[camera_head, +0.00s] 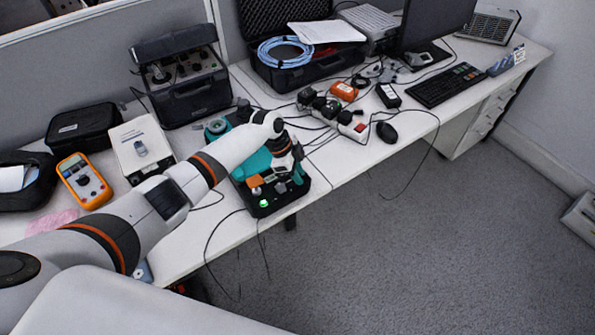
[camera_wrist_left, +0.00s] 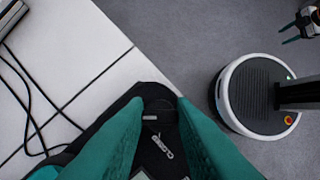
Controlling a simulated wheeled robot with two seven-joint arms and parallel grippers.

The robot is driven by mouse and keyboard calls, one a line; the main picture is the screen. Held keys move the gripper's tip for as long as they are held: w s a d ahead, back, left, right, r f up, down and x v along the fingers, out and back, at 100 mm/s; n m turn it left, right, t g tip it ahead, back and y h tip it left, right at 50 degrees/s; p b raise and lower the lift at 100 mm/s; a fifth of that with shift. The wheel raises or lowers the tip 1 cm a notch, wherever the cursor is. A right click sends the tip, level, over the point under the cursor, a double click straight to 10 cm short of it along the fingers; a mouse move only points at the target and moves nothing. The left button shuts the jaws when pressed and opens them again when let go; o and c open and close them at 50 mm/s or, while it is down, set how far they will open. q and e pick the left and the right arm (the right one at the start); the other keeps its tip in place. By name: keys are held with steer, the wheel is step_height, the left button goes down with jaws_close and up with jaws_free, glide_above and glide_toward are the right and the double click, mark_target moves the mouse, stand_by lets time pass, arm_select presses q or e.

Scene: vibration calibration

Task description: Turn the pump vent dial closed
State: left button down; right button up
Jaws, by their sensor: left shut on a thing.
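The pump (camera_head: 262,207) is a teal and black unit near the front edge of the white table in the head view. A green light and an orange part show on its near end. My left gripper (camera_head: 290,172) reaches down onto the pump's right side. In the left wrist view, the teal fingers of my left gripper (camera_wrist_left: 160,106) close around a small dark part, which I take as the vent dial (camera_wrist_left: 156,116). Pale lettering shows on the black surface below it. The fingers hide much of the dial, and its setting cannot be read. My right gripper (camera_wrist_left: 298,27) shows small at the top right; its opening is unclear.
An orange multimeter (camera_head: 83,180), a white box (camera_head: 141,148) and black cases stand left of the pump. A power strip (camera_head: 353,128), cables, a mouse (camera_head: 387,132) and a keyboard (camera_head: 446,85) lie to the right.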

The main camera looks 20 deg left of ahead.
arm_select(q)
steer(key=n+p, duration=0.1)
steer(key=n+t+p, duration=0.1)
steer(key=n, duration=0.1)
steer(key=n+p, duration=0.1)
steer(key=p, duration=0.1)
steer(key=shift+s+d+r+n+t, duration=0.1)
steer(key=shift+s+r+n+t, duration=0.05)
steer(key=shift+r+n+t, duration=0.2)
steer(key=n+t+y+p, duration=0.1)
steer(key=n+p, duration=0.1)
steer(key=n+y+p, duration=0.1)
steer(key=n+p, duration=0.1)
steer(key=n, duration=0.1)
steer(key=shift+d+t+p, duration=0.1)
steer(key=shift+t+p, duration=0.2)
steer(key=shift+t, duration=0.05)
steer(key=n+y+p, duration=0.1)
steer(key=n+p, duration=0.1)
steer(key=n, duration=0.2)
steer(key=shift+f, duration=0.15)
steer(key=shift+d+f+n+t+y+p, duration=0.15)
steer(key=shift+n+y+p, duration=0.25)
steer(key=shift+n, duration=0.55)
steer(key=shift+a+r+n+t+y+p, duration=0.1)
steer(key=shift+n+t+y+p, duration=0.1)
steer(key=shift+n+y, duration=0.5)
steer(key=shift+n, duration=0.4)
